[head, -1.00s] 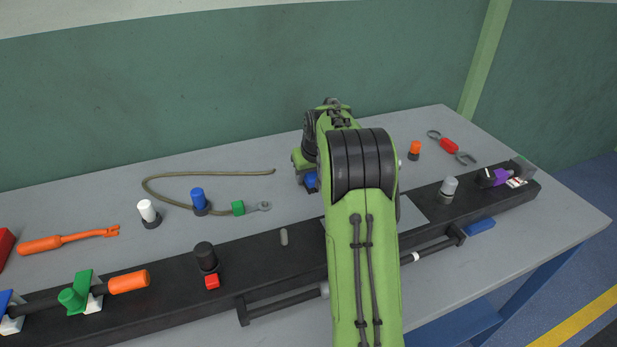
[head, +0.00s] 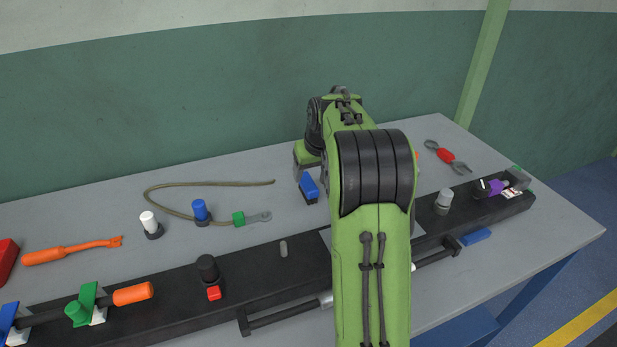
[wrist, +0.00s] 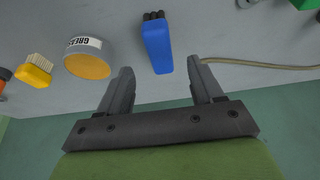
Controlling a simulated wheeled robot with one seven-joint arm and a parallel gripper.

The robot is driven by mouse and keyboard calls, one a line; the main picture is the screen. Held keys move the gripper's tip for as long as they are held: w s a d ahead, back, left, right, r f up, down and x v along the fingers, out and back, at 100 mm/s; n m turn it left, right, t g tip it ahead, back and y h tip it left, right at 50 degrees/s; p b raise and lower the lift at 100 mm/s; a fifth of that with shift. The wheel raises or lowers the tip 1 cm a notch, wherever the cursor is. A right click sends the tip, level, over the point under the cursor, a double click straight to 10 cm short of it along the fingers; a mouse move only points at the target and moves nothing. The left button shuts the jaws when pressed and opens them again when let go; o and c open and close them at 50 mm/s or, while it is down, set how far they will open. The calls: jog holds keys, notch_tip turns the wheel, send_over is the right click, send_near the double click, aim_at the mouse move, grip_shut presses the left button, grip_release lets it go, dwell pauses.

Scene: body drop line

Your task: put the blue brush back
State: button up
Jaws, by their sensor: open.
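The blue brush (wrist: 157,45) lies on the grey table, with its dark bristles toward the top of the wrist view. It also shows in the head view (head: 309,186), just left of my arm. My gripper (wrist: 160,68) is open, its two fingers apart with nothing held between them. The near end of the brush shows in line with the gap between the fingertips. Whether the fingers are at the brush's height I cannot tell.
A grease tin (wrist: 88,58) and a yellow brush (wrist: 36,72) lie left of the blue brush in the wrist view. A cord (wrist: 260,64) lies to its right. A dark rail (head: 180,294) with several fittings runs along the table front (head: 105,208). A green wall stands behind.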

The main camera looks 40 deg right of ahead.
jog(key=s+a+r+n, duration=0.1)
jog(key=s+a+r, duration=0.45)
jog(key=a, duration=0.25)
jog(key=s+a+r+n, duration=0.1)
jog(key=s+a+r, duration=0.4)
jog(key=s+a, duration=0.2)
jog(key=s+a+f, duration=0.2)
jog(key=s+a, duration=0.2)
jog(key=s, duration=0.4)
jog(key=s+a+f+n+t+y, duration=0.1)
jog(key=s+a+f, duration=0.2)
jog(key=s, duration=0.5)
jog(key=shift+a+p, duration=0.4)
jog(key=shift+a, duration=0.2)
